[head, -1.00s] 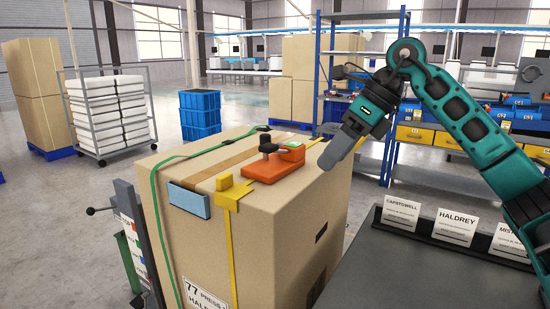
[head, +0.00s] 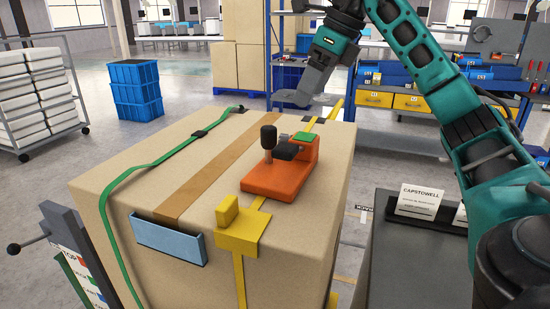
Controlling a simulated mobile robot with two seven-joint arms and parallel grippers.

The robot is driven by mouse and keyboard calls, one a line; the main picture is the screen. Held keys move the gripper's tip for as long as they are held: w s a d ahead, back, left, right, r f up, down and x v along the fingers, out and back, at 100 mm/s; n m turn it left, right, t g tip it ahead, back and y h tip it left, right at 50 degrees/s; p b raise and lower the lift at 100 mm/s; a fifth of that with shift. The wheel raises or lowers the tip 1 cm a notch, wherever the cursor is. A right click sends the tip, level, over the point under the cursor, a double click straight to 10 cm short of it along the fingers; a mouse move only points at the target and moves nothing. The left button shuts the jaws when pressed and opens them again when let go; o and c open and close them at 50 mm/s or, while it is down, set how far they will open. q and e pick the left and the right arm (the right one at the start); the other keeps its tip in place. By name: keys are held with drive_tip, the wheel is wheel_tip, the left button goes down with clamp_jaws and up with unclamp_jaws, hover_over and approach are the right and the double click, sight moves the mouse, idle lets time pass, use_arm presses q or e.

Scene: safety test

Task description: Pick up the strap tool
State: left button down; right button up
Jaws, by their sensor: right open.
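The strap tool (head: 272,181) has an orange base, a black upright knob and a green-topped block. It sits on top of a large cardboard box (head: 165,150), on the yellow strap (head: 240,265). My right gripper (head: 298,98) is above the far right edge of the box, beyond the strap tool and apart from it. It is open and shows nothing held; its fingers point down and left. My left gripper is not in view.
A green strap (head: 150,168) crosses the box, and a yellow corner piece (head: 243,228) and a pale blue piece (head: 168,240) sit at its near edge. A dark table (head: 410,265) with name cards (head: 421,202) stands at right. Blue crates (head: 136,90) stand behind.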

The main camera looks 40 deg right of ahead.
sight(295, 136)
drive_tip(key=b+x, duration=0.1)
drive_tip(key=x, duration=0.5)
drive_tip(key=shift+s+f, duration=0.1)
drive_tip(key=shift+f, duration=0.1)
drive_tip(key=x, duration=0.1)
drive_tip(key=b+x, duration=0.1)
drive_tip(key=x, duration=0.1)
drive_tip(key=b+x, duration=0.1)
drive_tip(key=shift+s+d+f, duration=0.3)
drive_tip(key=shift+f, duration=0.05)
drive_tip(key=shift+w+a+f, duration=0.1)
drive_tip(key=shift+w+f, duration=0.15)
drive_tip(key=shift+f, duration=0.15)
drive_tip(key=c, duration=1.2)
drive_tip(key=shift+c, duration=1.2)
drive_tip(key=shift+r, duration=0.1)
drive_tip(key=shift+c, duration=0.6)
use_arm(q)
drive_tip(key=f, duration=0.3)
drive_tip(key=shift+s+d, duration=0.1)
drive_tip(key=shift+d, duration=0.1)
